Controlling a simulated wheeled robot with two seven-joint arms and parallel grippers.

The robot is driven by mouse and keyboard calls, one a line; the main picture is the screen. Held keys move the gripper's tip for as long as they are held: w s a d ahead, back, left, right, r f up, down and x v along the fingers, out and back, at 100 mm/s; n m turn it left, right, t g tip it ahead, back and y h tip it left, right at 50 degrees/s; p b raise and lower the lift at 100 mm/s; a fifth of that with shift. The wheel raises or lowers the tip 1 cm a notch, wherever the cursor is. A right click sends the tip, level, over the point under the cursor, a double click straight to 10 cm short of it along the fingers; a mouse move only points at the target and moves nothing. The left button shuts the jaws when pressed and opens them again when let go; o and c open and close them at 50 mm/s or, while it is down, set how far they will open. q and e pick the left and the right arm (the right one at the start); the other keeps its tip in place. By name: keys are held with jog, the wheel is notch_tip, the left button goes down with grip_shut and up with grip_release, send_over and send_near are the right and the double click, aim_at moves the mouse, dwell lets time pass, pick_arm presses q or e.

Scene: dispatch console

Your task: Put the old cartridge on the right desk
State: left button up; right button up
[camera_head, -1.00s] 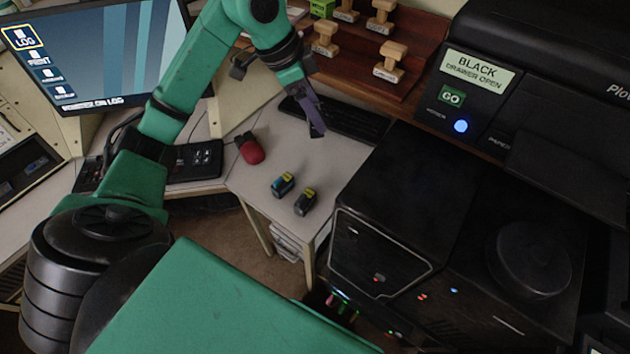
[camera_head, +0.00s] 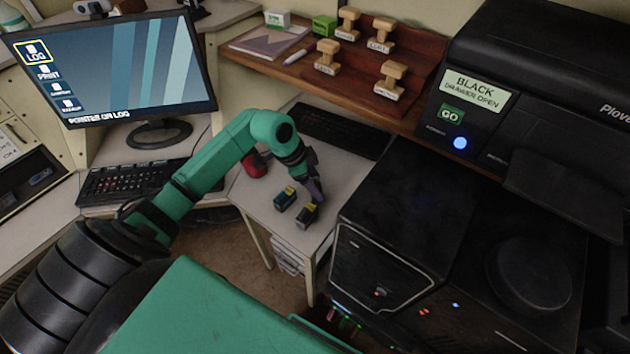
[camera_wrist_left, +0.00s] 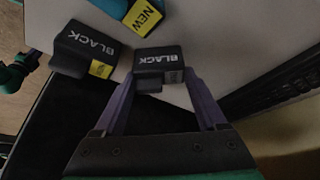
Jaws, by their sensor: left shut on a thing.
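My left gripper (camera_head: 316,197) is low over the right desk (camera_head: 262,212), beside the black cartridge with a yellow label. In the left wrist view its purple fingers (camera_wrist_left: 162,88) are shut on the old cartridge (camera_wrist_left: 159,62), a black block marked BLACK with a grey label. I cannot tell whether it touches the desk. The other black cartridge (camera_head: 306,214) stands on the desk and also shows in the left wrist view (camera_wrist_left: 84,48). A blue cartridge (camera_head: 284,198), its yellow label reading NEW (camera_wrist_left: 143,16), stands beside that one.
A red mouse (camera_head: 254,165) and a dark keyboard (camera_head: 340,130) lie farther back on the right desk. The black printer (camera_head: 400,215) stands close on the right. A wooden shelf (camera_head: 345,75) with several stamps is behind.

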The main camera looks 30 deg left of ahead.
pick_arm(q)
jog(key=shift+f, duration=0.1)
jog(key=o, duration=1.1)
jog(key=shift+c, duration=0.2)
jog(key=shift+o, duration=1.2)
jog(key=v, duration=1.2)
jog(key=shift+b, duration=0.35)
